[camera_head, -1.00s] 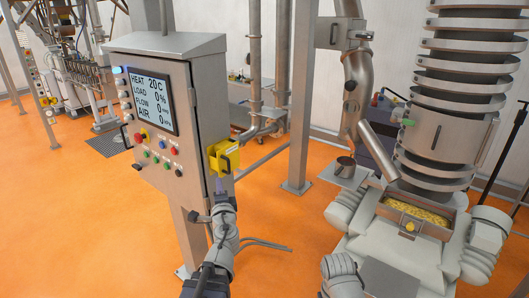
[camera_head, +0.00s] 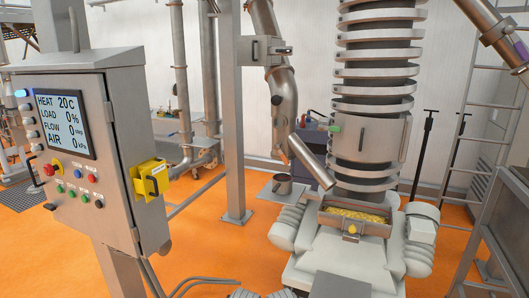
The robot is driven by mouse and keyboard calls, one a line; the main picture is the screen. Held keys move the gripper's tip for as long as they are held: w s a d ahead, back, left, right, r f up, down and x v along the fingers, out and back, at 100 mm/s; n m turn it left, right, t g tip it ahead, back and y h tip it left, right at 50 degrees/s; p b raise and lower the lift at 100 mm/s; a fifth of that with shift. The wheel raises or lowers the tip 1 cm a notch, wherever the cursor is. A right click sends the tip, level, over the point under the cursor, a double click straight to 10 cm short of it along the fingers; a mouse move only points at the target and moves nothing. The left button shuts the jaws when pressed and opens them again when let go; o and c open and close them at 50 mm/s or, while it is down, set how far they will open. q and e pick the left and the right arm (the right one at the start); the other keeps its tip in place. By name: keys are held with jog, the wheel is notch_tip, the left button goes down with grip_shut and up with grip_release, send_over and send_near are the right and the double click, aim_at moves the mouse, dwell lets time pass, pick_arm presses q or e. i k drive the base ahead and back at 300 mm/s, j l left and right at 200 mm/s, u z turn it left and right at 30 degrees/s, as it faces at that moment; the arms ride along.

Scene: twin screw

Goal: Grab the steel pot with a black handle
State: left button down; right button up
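The small steel pot (camera_head: 282,185) stands upright on a flat grey plate (camera_head: 268,194), right of the control cabinet and left of the tray with yellow material. A slanted metal chute (camera_head: 306,160) ends just right of and above it. A dark handle seems to show at its rim, but it is too small to make out clearly. Neither of my grippers is in view.
A control cabinet (camera_head: 122,170) with a yellow switch box (camera_head: 150,180) fills the left. A steel post (camera_head: 233,120) stands left of the pot. A ringed tower (camera_head: 367,140) and metal tray (camera_head: 337,220) stand right. Orange floor (camera_head: 215,235) is clear between.

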aim_at(282, 183)
jog(key=i+l+u, duration=0.45)
jog(key=i+l, duration=1.05)
jog(key=l, duration=0.15)
jog(key=i+l, duration=0.2)
jog(key=i, duration=0.3)
